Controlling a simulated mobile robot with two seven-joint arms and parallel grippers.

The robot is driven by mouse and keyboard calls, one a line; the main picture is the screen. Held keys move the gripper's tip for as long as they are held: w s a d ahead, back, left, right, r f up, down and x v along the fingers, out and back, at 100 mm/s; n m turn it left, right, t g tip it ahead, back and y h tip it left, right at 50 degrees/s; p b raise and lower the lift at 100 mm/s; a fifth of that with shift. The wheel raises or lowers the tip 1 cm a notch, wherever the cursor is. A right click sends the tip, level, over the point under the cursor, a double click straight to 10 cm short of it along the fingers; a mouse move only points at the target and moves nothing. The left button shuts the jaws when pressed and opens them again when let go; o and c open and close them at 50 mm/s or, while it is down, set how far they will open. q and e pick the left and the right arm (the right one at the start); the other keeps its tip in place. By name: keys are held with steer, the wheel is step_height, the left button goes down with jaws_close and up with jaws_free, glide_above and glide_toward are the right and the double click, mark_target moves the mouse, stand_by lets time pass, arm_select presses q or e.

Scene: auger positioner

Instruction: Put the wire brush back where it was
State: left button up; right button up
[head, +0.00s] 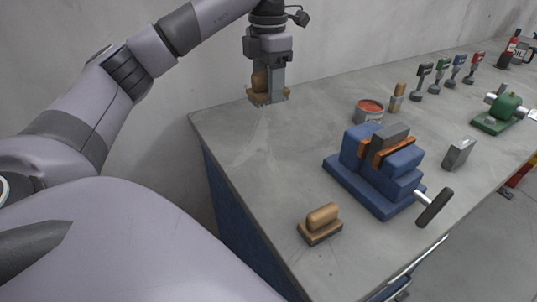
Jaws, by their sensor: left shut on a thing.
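My left gripper (268,93) points down at the far left corner of the grey workbench (245,140). It is shut on a small brush-like thing with a tan wooden grip, which I take for the wire brush (259,80). The fingers hide part of it, and its bristles cannot be made out. It is at or just above the bench top; I cannot tell if it touches. A similar block with a rounded wooden grip (322,219) lies near the bench's front edge. My right gripper is not in view.
A blue vise (375,171) with a black-handled lever stands mid-bench. Behind it are a red-topped tin (369,110) and a wooden-handled tool (398,97). A metal block (459,154), a green machine (498,110) and several coloured tools stand right. The bench's left part is mostly clear.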

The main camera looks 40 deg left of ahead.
arm_select(q)
step_height(320, 180, down, 7)
steer(key=b, duration=0.3)
glide_above(268, 170)
step_height(268, 170, down, 8)
steer(key=shift+f, duration=0.1)
steer(key=shift+f+p, duration=0.3)
steer(key=shift+f, duration=2)
steer(key=shift+f, duration=0.1)
steer(key=o, duration=1.1)
